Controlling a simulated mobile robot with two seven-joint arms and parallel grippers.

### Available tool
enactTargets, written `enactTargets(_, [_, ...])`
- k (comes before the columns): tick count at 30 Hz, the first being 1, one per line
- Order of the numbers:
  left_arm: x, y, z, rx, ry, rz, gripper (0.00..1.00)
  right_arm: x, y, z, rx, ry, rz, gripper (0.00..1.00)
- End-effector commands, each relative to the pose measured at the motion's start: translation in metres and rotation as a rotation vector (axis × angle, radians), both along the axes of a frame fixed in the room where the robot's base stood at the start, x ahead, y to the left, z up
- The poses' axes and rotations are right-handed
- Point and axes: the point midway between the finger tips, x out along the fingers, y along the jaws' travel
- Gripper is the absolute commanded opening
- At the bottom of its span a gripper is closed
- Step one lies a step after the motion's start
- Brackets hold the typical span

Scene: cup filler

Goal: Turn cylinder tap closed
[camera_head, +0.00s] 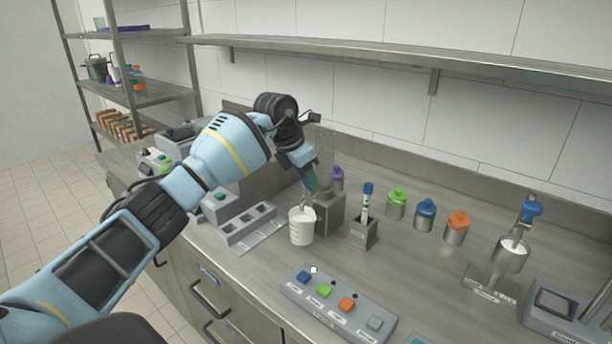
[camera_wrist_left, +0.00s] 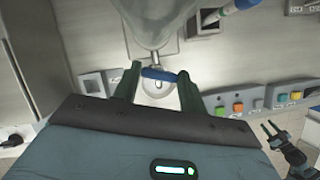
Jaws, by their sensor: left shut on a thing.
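The clear cylinder (camera_head: 325,146) stands on a grey block at the back of the counter, partly behind my left gripper. Its blue tap handle (camera_wrist_left: 158,74) shows in the left wrist view, between the two dark green fingers. My left gripper (camera_head: 311,184) reaches down in front of the cylinder and is shut on the tap handle; it also shows in the left wrist view (camera_wrist_left: 157,88). A white beaker (camera_head: 302,229) stands below the tap. My right gripper (camera_wrist_left: 270,128) is small at the right of the left wrist view; its jaw opening is unclear.
A button panel (camera_head: 336,306) lies at the front. A holder (camera_head: 365,235) with a blue-capped tube is right of the beaker. Green (camera_head: 396,205), blue (camera_head: 426,215) and orange (camera_head: 456,227) capped jars stand behind. A slotted tray (camera_head: 250,232) lies left.

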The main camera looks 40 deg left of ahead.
Motion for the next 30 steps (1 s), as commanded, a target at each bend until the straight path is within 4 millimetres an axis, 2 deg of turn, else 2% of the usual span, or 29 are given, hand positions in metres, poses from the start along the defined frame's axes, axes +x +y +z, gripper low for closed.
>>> enactTargets(3, [-0.002, -0.001, 0.007, 0.002, -0.002, 0.094, 0.19, 0.013, 0.000, 0.019, 0.000, -0.037, 0.000, 0.42])
enactTargets(9, [-0.002, -0.002, 0.007, 0.002, -0.003, 0.264, 0.19, 0.024, -0.002, 0.037, -0.003, -0.070, 0.002, 0.42])
enactTargets(15, [-0.001, -0.003, 0.003, -0.001, -0.001, 0.352, 0.19, 0.019, -0.004, 0.039, -0.007, -0.064, 0.005, 0.42])
enactTargets(25, [-0.001, -0.002, 0.000, 0.000, 0.001, 0.361, 0.19, 0.020, -0.005, 0.039, -0.009, -0.066, 0.005, 0.42])
enactTargets(26, [-0.001, -0.002, 0.000, 0.000, 0.001, 0.361, 0.46, 0.021, -0.005, 0.039, -0.009, -0.067, 0.005, 0.42])
enactTargets(30, [-0.001, -0.002, 0.000, -0.001, 0.001, 0.360, 0.64, 0.023, -0.004, 0.040, -0.008, -0.072, 0.006, 0.42])
